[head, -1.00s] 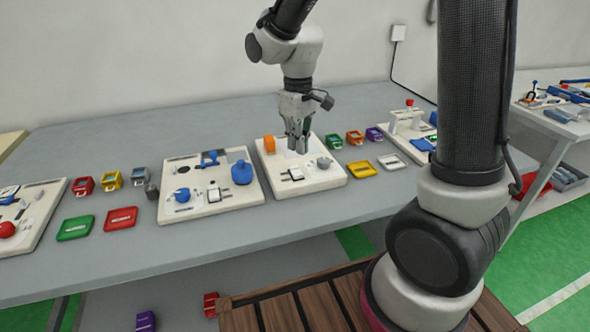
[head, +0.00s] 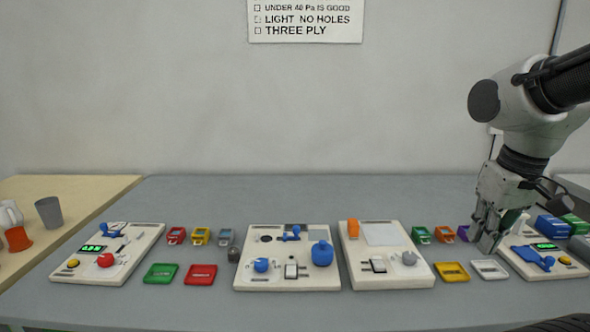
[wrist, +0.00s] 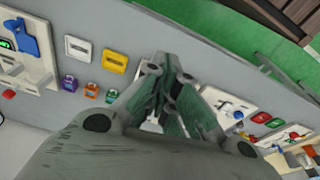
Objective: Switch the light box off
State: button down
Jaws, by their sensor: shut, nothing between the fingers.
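The light box looks to be the cream board (head: 416,275) right of centre in the head view. It bears a pale flat panel (head: 381,234), an orange block (head: 353,229), a small black-and-white rocker switch (head: 378,265) and a grey knob (head: 409,258). I cannot tell whether the panel is lit or which way the rocker is tilted. My gripper (head: 486,246) is shut and empty, to the right of this board, above the table near the white tray. In the wrist view my fingers (wrist: 168,62) hide most of the middle of the scene.
A white tray (head: 490,269) and a yellow tray (head: 452,272) lie right of the board. Another board (head: 515,262) with a green display stands at the far right. The centre board (head: 285,282) has a blue knob (head: 322,254). The table's back strip is clear.

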jog(key=s+d+r+t, duration=0.1)
jog(key=s+d+r+m+t, duration=0.1)
jog(key=s+d+r, duration=0.1)
jog(key=shift+r, duration=0.25)
